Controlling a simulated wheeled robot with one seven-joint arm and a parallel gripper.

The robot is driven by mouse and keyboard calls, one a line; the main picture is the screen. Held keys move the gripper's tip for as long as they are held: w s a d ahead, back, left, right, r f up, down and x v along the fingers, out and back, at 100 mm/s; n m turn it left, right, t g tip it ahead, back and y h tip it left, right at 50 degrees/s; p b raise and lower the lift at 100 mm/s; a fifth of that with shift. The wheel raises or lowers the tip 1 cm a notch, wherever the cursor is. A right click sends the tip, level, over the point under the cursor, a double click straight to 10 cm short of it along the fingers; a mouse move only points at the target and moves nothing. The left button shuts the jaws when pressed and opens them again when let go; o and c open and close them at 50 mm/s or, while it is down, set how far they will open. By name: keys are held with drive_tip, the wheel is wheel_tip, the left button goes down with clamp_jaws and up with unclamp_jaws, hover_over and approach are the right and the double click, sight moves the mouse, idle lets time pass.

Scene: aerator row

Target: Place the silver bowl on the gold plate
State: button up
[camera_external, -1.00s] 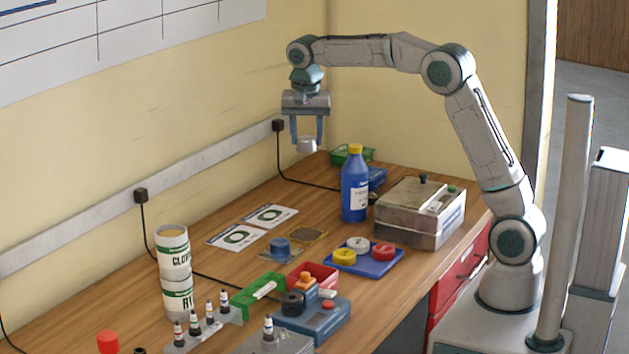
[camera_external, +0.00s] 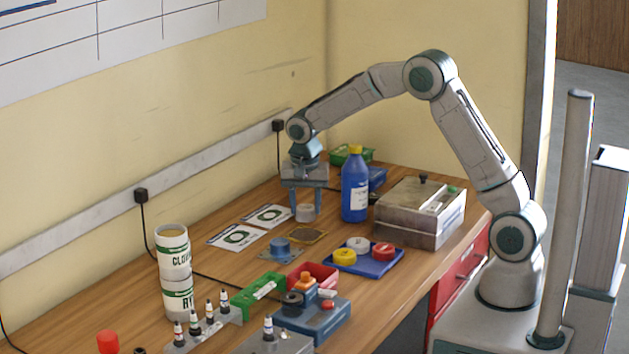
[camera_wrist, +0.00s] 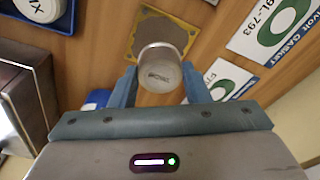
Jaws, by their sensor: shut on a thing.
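The silver bowl (camera_external: 305,213) is a small, round, pale metal cup between the fingers of my gripper (camera_external: 306,206). In the wrist view, my gripper (camera_wrist: 159,78) is shut on the silver bowl (camera_wrist: 158,68), one blue finger on each side. The gold plate (camera_external: 309,236) is a flat square with a gold edge and darker middle, lying on the bench just in front of the bowl. In the wrist view, the bowl overlaps part of the gold plate (camera_wrist: 183,27). The bowl is low over the bench, and I cannot tell whether it touches.
A blue bottle (camera_external: 355,188) stands close to the right of my gripper. Two gasket cards (camera_external: 250,226) lie to the left. A plate with a blue knob (camera_external: 280,247) and a blue tray with several coloured rings (camera_external: 375,262) lie nearer the front.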

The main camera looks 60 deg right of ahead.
sight(305, 219)
drive_tip(key=shift+f, duration=2.05)
drive_tip(key=shift+f, duration=0.15)
drive_tip(key=o, duration=1)
drive_tip(key=shift+c, duration=0.2)
